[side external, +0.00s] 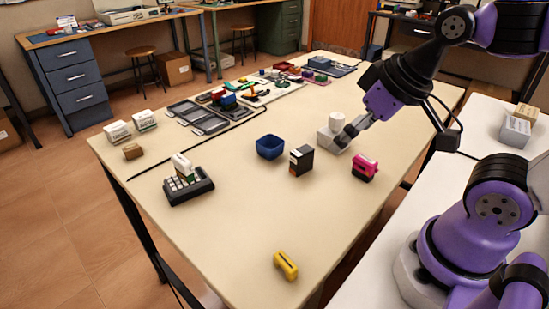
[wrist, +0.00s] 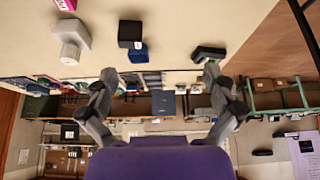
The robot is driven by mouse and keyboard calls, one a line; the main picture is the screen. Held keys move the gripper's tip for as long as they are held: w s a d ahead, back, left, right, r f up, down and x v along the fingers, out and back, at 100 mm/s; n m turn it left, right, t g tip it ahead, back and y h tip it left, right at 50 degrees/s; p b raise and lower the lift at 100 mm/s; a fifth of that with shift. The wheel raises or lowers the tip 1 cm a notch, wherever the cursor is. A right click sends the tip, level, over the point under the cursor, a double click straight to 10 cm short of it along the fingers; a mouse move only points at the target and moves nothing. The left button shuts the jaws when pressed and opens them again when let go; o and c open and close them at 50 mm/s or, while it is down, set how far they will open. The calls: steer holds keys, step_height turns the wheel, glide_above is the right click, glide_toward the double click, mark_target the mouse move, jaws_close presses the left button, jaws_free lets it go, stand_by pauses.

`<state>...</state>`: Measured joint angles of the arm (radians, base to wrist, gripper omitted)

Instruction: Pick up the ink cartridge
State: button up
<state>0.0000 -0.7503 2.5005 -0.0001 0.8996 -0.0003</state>
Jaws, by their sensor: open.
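The likely ink cartridge is a small black upright block (side external: 301,160) with a pale, orange-marked label, standing near the middle of the table. It shows in the wrist view as a dark block (wrist: 130,33) at upper left of centre. My gripper (side external: 345,135) is to its right and farther back in the side view, in front of or over a white stepped block (side external: 331,132); their contact is unclear. In the wrist view my gripper's fingers (wrist: 160,76) are spread wide with nothing between them.
A blue bin (side external: 270,147) stands close behind the black block. A pink and black item (side external: 365,167) is to its right. A dark keyed device (side external: 188,185) is at left and a yellow item (side external: 286,265) at the front. The tabletop (side external: 235,225) between these is clear.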

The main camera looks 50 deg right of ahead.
stand_by(0.6)
steer(key=m+g, duration=0.2)
steer(key=g, duration=0.4)
glide_above(300, 149)
steer(key=f, duration=0.6)
steer(key=shift+w+a, duration=0.1)
steer(key=shift+w, duration=0.2)
step_height(300, 149, down, 5)
steer(key=shift+r, duration=0.1)
steer(key=f, duration=0.5)
steer(key=shift+s+d+f, duration=0.2)
steer(key=shift+s+f, duration=0.05)
steer(key=shift+f, duration=0.1)
steer(key=c, duration=1.2)
